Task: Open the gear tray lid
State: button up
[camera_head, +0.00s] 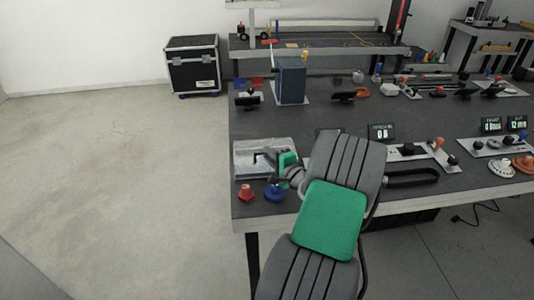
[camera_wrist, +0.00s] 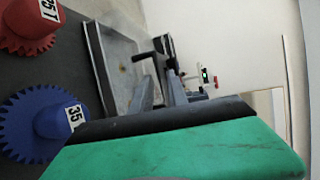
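The gear tray (camera_head: 243,168) is a grey metal box at the front left of the table. In the wrist view its pale rim and floor or lid surface (camera_wrist: 117,62) show at the upper middle. I cannot tell the lid from the tray. My gripper (camera_head: 259,160), with a green body, reaches over the tray from the right. My arm hides the area right of the tray.
A red gear (camera_head: 247,193) marked 25T and a blue gear (camera_head: 275,192) marked 35 sit in front of the tray, near the table's edge. A blue box (camera_head: 291,82) stands farther back. Black stands and gear plates fill the right side. The floor at left is clear.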

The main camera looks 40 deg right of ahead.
jog(key=shift+x, duration=0.9)
jog(key=shift+c, duration=0.2)
grip_shut()
dwell(0.5)
